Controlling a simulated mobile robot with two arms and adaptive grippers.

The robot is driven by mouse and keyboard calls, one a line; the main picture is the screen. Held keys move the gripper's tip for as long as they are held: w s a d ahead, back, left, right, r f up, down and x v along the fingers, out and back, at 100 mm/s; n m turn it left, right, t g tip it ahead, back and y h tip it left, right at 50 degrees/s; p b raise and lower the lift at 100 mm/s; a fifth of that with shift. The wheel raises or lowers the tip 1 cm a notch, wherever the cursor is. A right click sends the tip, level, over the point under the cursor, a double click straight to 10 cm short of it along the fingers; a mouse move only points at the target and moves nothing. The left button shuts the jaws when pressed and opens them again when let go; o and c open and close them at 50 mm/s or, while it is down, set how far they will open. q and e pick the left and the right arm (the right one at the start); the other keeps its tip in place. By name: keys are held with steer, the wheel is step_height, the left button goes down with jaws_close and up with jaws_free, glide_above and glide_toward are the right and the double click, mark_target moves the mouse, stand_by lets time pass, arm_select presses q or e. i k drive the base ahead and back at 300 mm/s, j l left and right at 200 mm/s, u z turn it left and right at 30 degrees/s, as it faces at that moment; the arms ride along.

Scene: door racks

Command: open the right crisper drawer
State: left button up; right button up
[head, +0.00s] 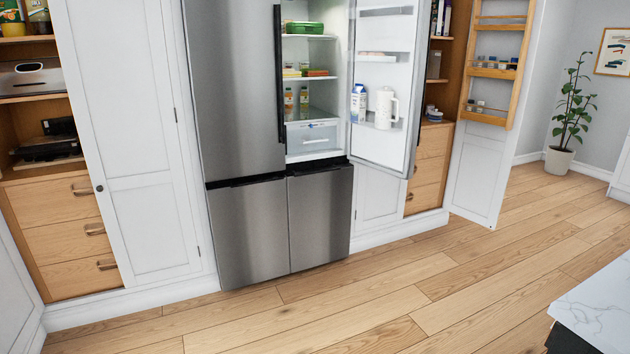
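The steel fridge (232,95) stands in the middle of the head view. Its right upper door (386,88) is swung open to the right, and its left door is shut. Inside the open side, a clear crisper drawer (312,139) sits at the bottom below the shelves. It appears pushed in. The part of the fridge behind the left door is hidden. Neither of my grippers is in view.
The open door's shelf holds a carton (358,103) and a white jug (386,107). A pantry door with racks (500,48) stands open at the right. A marble counter corner (602,305) is at lower right. The wooden floor (400,290) before the fridge is clear.

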mark_target(294, 142)
steer(key=i+l+z, duration=0.1)
steer(key=i, duration=0.95)
steer(key=i+l+z, duration=0.1)
steer(key=i, duration=0.95)
